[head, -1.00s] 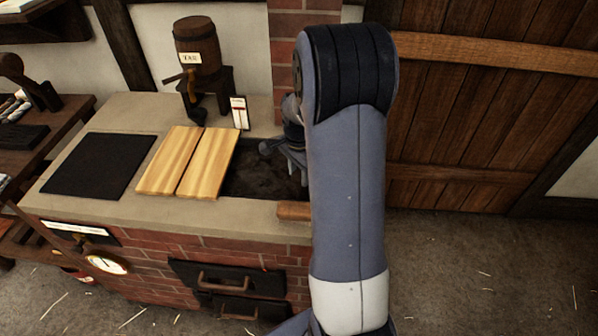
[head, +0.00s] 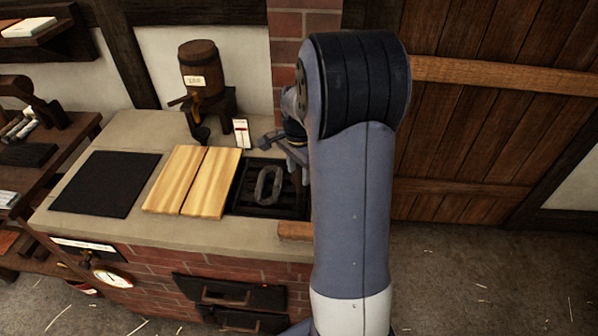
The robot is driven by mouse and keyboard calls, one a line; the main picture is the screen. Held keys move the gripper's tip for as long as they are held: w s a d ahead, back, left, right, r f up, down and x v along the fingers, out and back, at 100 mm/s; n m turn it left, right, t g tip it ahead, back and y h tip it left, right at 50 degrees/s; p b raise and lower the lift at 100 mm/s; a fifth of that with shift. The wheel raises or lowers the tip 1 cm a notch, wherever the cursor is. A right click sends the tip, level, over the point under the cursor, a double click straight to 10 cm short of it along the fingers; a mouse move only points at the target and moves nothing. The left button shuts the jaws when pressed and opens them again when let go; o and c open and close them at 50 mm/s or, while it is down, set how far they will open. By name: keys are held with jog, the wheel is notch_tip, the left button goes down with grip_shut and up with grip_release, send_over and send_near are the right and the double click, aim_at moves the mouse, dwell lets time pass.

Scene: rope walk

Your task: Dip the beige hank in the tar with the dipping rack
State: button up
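The dipping rack (head: 245,208), a dark slatted frame, shows in the opening at the right of the brick-fronted bench. A hank (head: 260,187), a grey-brown oval loop, lies flat on its slats. It looks darker than plain beige. No open tar surface shows clearly around the rack. My gripper (head: 283,147) is above the back right part of the opening, apart from the hank. My arm hides much of it, so its finger state is unclear. A wooden handle (head: 294,230) juts at the front right edge of the opening.
Two pale boards (head: 192,180) lie left of the opening, beside a black plate (head: 105,184). A tar barrel (head: 198,70) on a stand and a small white card (head: 242,132) are behind. A cluttered side table (head: 38,160) stands at left. My arm blocks the right side.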

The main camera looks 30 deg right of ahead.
jog(key=o, duration=0.4)
jog(key=shift+c, duration=0.2)
jog(key=shift+s, duration=0.1)
notch_tip(320, 180, up, 11)
jog(key=b, duration=0.1)
jog(key=shift+f, duration=0.15)
dwell(0.3)
notch_tip(320, 180, down, 15)
jog(key=shift+b, duration=0.75)
